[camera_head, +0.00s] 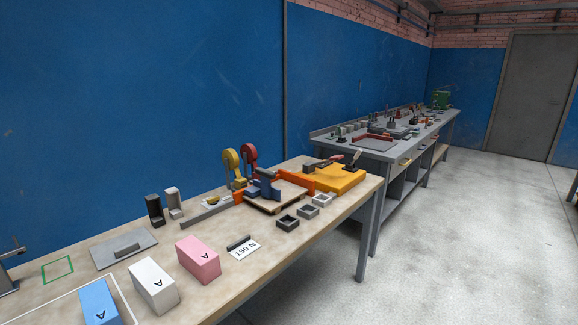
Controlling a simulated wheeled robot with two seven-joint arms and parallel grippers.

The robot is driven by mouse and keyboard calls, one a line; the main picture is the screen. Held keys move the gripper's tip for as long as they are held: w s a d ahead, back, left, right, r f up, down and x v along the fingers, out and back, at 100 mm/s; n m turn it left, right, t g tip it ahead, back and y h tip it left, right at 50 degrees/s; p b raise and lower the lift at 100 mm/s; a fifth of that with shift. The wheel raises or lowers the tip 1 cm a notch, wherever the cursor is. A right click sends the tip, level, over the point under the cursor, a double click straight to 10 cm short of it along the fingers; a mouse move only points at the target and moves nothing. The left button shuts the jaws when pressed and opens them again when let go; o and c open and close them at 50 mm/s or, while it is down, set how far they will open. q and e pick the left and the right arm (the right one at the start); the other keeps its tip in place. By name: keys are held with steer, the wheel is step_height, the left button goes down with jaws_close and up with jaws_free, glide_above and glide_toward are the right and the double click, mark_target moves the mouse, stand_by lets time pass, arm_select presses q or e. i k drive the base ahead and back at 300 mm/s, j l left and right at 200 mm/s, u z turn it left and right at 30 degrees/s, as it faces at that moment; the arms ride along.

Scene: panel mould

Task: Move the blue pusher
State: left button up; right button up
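A dark blue piece (264,189), which looks like the blue pusher, sits on the wooden workbench (230,262) at the edge of a low wooden plate (284,198). Orange blocks stand beside it, and a dark grey part lies over its top. Its full shape is partly hidden and small in this view. A light blue block (99,303) marked A is a separate thing at the front left. Neither of my grippers shows in the head view.
White (154,284) and pink (198,259) blocks stand along the bench front. A grey plate with a handle (124,249) lies behind them. Yellow and red round-headed tools stand behind the blue piece. An orange base (340,180) lies to its right.

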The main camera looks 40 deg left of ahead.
mark_target(264, 187)
steer(key=i+u, duration=0.35)
steer(key=i+l+u, duration=0.15)
steer(key=i+u, duration=0.25)
steer(key=i+l+u, duration=0.35)
steer(key=j, duration=0.1)
